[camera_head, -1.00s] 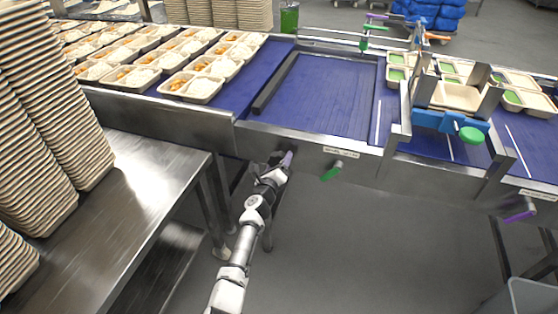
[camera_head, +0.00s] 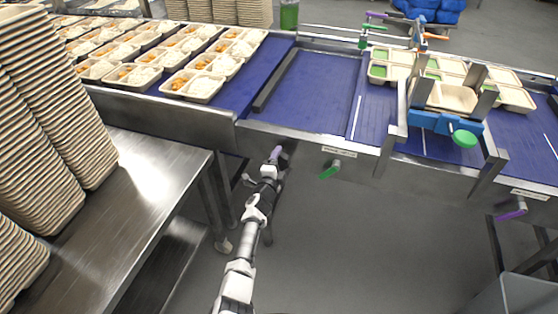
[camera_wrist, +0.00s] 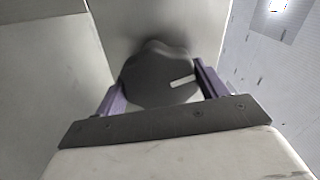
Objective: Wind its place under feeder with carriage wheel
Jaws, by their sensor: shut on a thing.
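The carriage wheel (camera_wrist: 160,77), a dark round disc with a white mark, is between my gripper's purple fingers in the wrist view. My gripper (camera_head: 275,154) is shut on it at the conveyor's steel front side; the wheel is not clear in the head view. The feeder (camera_head: 434,122) appears to be the blue frame with a green knob between steel uprights over the belt. A cream tray (camera_head: 453,98) is within that frame. Trays with green food (camera_head: 379,70) stand on the blue belt just left of it.
Filled rice trays (camera_head: 196,86) cover the belt at left. Tall tray stacks (camera_head: 40,130) stand on the steel table (camera_head: 150,165) at left. A green lever (camera_head: 331,169) and a purple lever (camera_head: 512,210) stick out of the conveyor front. Floor in front is clear.

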